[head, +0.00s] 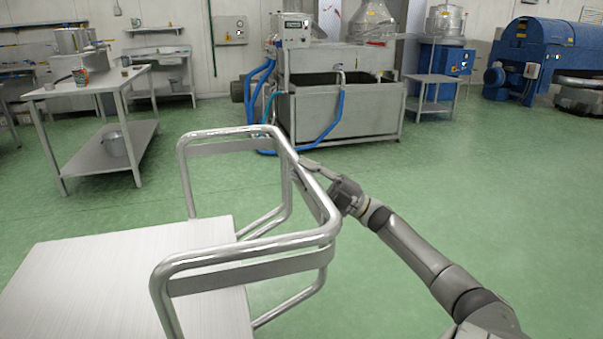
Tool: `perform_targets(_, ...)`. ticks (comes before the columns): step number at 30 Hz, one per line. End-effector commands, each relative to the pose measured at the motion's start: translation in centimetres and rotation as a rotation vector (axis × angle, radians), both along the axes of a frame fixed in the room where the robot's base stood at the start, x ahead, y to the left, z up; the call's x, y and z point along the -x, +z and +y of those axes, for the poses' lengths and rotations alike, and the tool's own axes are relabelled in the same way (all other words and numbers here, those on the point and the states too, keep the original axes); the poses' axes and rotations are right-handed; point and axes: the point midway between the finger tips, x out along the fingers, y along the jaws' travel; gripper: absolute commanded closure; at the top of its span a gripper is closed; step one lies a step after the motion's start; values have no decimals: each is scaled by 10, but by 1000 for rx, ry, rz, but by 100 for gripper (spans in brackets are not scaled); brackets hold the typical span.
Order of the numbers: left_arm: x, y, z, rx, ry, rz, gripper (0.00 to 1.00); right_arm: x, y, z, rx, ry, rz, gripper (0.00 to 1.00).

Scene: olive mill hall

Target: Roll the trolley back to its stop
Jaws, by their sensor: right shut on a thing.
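The trolley (135,281) stands at the lower left, with a flat pale deck that looks empty and a rail of bent shiny tube at its right end. The handle (285,146) is the upper tube of that rail. My right gripper (305,168) reaches in from the right and is shut on the far right part of the handle. Its fingertips are partly hidden by the tube. My left gripper is not in view. The trolley's wheels are out of view or hidden, and I cannot make out a stop.
A steel washing machine (340,110) with blue hoses stands behind the trolley. Blue machinery (540,55) is at the back right. Green floor (480,190) is clear to the right.

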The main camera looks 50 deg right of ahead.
Motion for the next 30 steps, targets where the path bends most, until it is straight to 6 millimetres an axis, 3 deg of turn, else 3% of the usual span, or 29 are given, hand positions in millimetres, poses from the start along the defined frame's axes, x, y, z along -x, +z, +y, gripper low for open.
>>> perform_targets(1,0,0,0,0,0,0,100,0,0,-2,-3,-3,1,100)
perform_targets(2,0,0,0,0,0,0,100,0,0,-2,-4,-3,0,75)
perform_targets(7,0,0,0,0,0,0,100,0,0,-2,-3,-3,1,54)
perform_targets(19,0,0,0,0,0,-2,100,5,-4,-4,-4,-3,3,54)
perform_targets(30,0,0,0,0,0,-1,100,58,-41,-38,-4,-6,3,54)
